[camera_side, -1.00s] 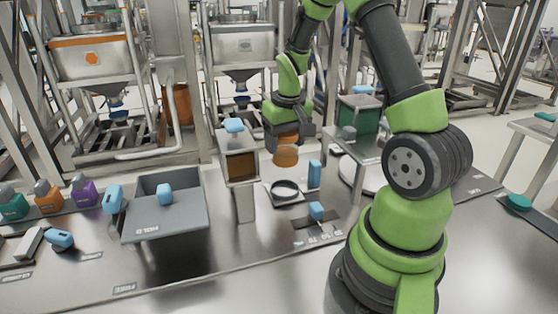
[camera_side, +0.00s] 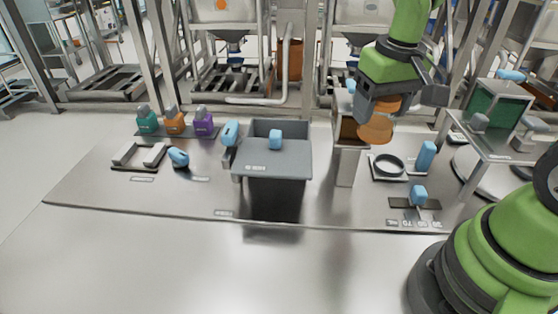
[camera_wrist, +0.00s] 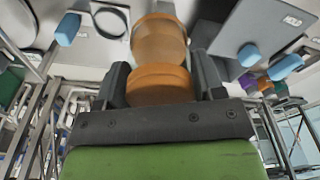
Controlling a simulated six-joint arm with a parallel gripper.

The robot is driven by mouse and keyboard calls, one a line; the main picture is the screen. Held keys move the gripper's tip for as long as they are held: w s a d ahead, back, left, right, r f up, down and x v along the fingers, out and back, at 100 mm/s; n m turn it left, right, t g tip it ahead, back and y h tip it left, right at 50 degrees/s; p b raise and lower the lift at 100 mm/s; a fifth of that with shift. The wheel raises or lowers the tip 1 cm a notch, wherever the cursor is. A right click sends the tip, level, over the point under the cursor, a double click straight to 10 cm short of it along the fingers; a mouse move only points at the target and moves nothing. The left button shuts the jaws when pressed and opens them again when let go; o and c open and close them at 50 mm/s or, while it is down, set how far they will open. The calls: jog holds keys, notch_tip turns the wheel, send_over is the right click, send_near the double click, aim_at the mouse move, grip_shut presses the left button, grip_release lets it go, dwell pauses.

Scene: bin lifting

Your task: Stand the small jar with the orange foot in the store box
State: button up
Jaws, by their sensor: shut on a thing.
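My gripper (camera_side: 392,104) is shut on a small amber-orange jar (camera_side: 376,129), which hangs upright below the jaws, in the air. In the wrist view the jar (camera_wrist: 158,42) sits between the two fingers of my gripper (camera_wrist: 161,84), with a solid orange part near the jaws and a paler part beyond. In the side view the jar overlaps the right edge of a tall narrow box (camera_side: 346,160). Other boxes are a grey bin (camera_side: 285,164) with a label, and a green-lined box (camera_side: 500,103) on a raised stand at right. I cannot tell which is the store box.
A dark ring (camera_side: 388,166) on a pale plate lies below the jar. Blue blocks stand beside it (camera_side: 425,156) and in front (camera_side: 418,194). Teal, orange (camera_side: 174,124) and purple bottles stand at the back left. The table front (camera_side: 200,250) is clear.

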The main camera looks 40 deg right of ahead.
jog(key=w+a+f+n, duration=0.1)
jog(key=w+a+n, duration=0.2)
jog(key=a+n, duration=0.15)
jog(key=w+r+m, duration=0.4)
jog(key=w+m, duration=0.3)
jog(key=w, duration=1)
jog(key=f, duration=1.7)
jog(key=shift+s+a+f, duration=0.15)
jog(key=shift+a+f, duration=0.15)
jog(key=shift+f, duration=0.1)
jog(key=o, duration=1)
jog(key=shift+f, duration=0.15)
